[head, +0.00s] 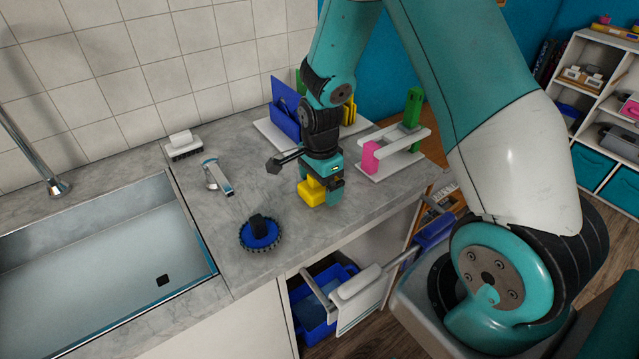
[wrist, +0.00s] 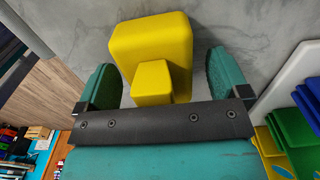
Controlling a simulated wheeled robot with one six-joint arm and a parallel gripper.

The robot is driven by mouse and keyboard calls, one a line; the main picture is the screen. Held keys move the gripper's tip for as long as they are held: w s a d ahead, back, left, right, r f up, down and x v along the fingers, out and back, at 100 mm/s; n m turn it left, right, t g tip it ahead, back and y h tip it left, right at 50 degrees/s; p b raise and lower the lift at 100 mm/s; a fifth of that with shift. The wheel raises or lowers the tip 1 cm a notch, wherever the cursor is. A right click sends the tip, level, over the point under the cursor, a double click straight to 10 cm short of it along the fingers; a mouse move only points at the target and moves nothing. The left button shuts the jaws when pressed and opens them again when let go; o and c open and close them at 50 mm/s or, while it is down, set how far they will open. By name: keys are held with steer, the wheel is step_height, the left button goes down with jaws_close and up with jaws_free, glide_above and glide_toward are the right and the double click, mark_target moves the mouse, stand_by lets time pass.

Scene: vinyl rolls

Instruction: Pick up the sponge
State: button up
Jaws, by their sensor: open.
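The yellow sponge (head: 311,192) sits on the grey counter, below my gripper in the head view. In the wrist view the sponge (wrist: 150,42) is a yellow block with a smaller yellow raised part facing the gripper. My gripper (wrist: 160,80) is open, with one teal finger on each side of the smaller part. I cannot tell whether either finger touches it. In the head view my gripper (head: 324,186) points down at the sponge and hides part of it.
A blue round brush (head: 260,233), a grey-and-white tool (head: 216,178) and a white-topped brush (head: 183,146) lie on the counter. The sink (head: 100,260) is at left. A white rack (head: 392,165) stands close at right. An open drawer (head: 360,290) sticks out below.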

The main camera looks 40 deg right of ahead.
steer(key=shift+f, duration=0.2)
steer(key=c, duration=1)
steer(key=shift+r, duration=0.1)
step_height(320, 180, up, 20)
steer(key=b, duration=0.1)
